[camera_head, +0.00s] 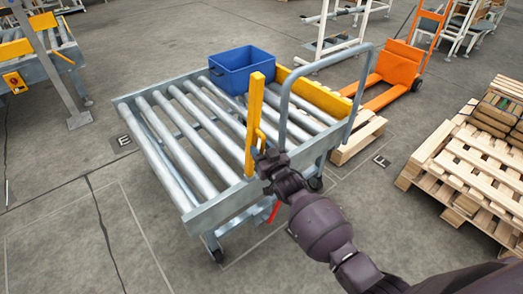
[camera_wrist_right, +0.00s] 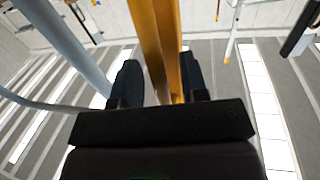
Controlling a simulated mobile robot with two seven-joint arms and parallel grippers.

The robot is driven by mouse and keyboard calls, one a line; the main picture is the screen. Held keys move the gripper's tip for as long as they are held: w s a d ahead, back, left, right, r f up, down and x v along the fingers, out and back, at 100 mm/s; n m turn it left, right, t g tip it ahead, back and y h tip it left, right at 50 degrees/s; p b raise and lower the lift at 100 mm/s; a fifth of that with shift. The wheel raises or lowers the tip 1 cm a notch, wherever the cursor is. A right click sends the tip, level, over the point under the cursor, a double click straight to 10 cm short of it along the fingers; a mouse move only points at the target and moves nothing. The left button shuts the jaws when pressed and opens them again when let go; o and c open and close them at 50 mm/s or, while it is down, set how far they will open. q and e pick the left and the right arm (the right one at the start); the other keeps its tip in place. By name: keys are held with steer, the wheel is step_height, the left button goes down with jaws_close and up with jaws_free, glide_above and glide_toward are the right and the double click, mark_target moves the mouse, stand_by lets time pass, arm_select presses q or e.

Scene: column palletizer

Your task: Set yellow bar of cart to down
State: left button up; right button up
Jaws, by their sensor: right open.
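The roller cart (camera_head: 190,207) stands in the middle of the head view, with a grey tube handle (camera_head: 284,100) at its right end. Its yellow bar (camera_head: 253,125) stands upright at the near side of the cart. My right gripper (camera_head: 264,158) is at the lower part of the bar. In the right wrist view the yellow bar (camera_wrist_right: 152,45) passes between the two dark fingers of my right gripper (camera_wrist_right: 160,88), which is open around it. The bar is close to the right-hand finger. My left gripper is not in view.
A blue crate (camera_head: 243,70) sits on the rollers at the far end. A yellow rail (camera_head: 320,93) runs along the cart's far right edge. An orange pallet jack (camera_head: 394,68) stands behind, and wooden pallets (camera_head: 470,165) are at right. The floor at front left is clear.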

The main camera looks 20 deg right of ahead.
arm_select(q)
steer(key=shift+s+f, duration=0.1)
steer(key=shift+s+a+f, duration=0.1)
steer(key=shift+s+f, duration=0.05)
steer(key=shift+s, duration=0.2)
arm_select(e)
jaws_close()
steer(key=shift+r, duration=0.1)
